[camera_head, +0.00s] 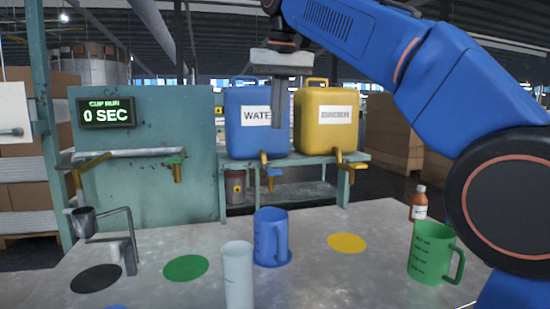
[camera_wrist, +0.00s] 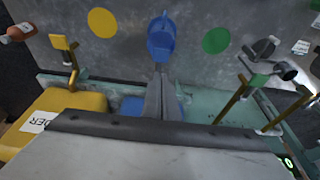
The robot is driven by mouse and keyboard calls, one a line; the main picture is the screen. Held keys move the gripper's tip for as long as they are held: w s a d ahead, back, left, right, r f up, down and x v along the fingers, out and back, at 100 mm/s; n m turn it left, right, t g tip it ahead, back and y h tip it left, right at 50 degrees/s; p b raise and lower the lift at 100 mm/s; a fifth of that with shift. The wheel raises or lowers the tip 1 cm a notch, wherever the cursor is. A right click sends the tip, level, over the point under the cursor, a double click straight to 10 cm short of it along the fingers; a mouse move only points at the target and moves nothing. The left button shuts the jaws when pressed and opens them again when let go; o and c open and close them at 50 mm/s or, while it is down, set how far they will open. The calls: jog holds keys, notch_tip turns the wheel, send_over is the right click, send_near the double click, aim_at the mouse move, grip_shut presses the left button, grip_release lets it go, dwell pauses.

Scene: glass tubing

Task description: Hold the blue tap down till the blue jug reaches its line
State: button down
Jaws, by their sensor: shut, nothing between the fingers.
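The blue tap (camera_head: 269,173) sticks out below the blue WATER container (camera_head: 238,135) in the head view. The blue jug (camera_head: 270,240) stands upright below the tap on a blue disc (camera_head: 287,258). It also shows in the wrist view (camera_wrist: 162,40). Its water level and line cannot be made out. My gripper (camera_head: 281,148) is shut and empty, pointing down in front of the container's right side, above the tap and apart from it as far as I can tell. In the wrist view my fingers (camera_wrist: 160,72) largely hide the tap.
A yellow container (camera_head: 312,130) with a yellow tap (camera_head: 345,165) is at right. A green tap (camera_head: 176,165) and a display reading 0 SEC (camera_head: 105,112) are at left. A white cylinder (camera_head: 238,280), green jug (camera_head: 425,255) and brown bottle (camera_head: 419,205) stand on the table.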

aim_at(276, 172)
jog(key=x, duration=0.7)
jog(key=s+x, duration=0.1)
jog(key=x, duration=0.2)
jog(key=shift+w+f, duration=0.15)
jog(key=shift+f, duration=0.3)
jog(key=shift+d, duration=0.1)
jog(key=shift+s+d+f+t+y, duration=0.1)
jog(key=shift+s+f+t+y, duration=0.25)
jog(key=shift+f+t, duration=0.5)
jog(key=shift+s+f+t+y, duration=0.15)
jog(key=shift+f+t+y, duration=0.1)
jog(key=shift+f+t, duration=0.7)
jog(key=shift+r, duration=1.1)
